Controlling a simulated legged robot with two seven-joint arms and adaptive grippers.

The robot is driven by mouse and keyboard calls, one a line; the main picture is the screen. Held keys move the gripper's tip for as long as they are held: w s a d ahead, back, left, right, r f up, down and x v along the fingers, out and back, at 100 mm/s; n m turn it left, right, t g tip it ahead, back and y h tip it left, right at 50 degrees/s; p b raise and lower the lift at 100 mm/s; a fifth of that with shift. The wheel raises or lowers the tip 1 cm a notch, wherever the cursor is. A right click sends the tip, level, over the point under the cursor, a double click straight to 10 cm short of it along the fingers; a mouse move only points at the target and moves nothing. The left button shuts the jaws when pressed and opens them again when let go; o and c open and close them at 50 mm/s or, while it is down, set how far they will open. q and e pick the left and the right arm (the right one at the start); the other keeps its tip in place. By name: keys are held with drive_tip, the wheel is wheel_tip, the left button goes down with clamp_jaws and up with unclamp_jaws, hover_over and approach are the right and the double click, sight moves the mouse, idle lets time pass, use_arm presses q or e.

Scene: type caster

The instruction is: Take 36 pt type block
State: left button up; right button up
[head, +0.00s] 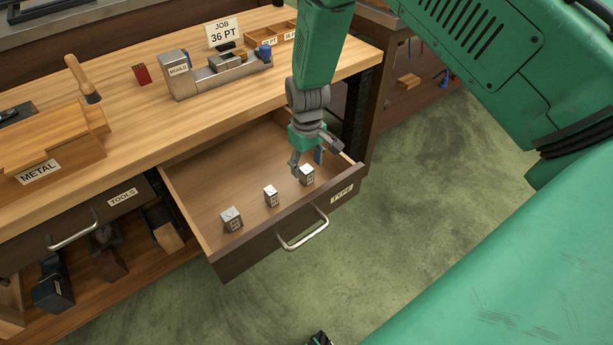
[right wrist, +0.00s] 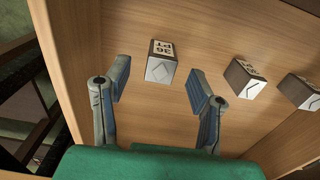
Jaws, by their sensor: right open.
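The 36 pt type block (right wrist: 162,62) is a small grey metal block with a white label reading 36 PT and a diamond mark on one face. It sits in the open type drawer (head: 198,192), as the right-hand block (head: 306,175) of three in the head view. My right gripper (head: 308,161) is open above that end of the drawer. In the right wrist view the block lies ahead of the gap between my open fingers (right wrist: 158,88), with clear space around it. My left gripper is not clearly seen.
Two similar blocks, a middle one (head: 270,195) and a left one (head: 231,219), stand in the same drawer. The drawer's front has a metal handle (head: 303,230). The workbench (head: 125,110) above holds the mould (head: 178,76) and a JOB 36 PT sign (head: 223,33).

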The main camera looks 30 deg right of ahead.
wheel_tip(320, 180, down, 2)
drive_tip(key=shift+w+a+f, duration=0.1)
drive_tip(key=shift+f, duration=0.1)
drive_tip(key=c, duration=1.1)
drive_tip(key=shift+c, duration=0.2)
drive_tip(key=shift+r, duration=0.15)
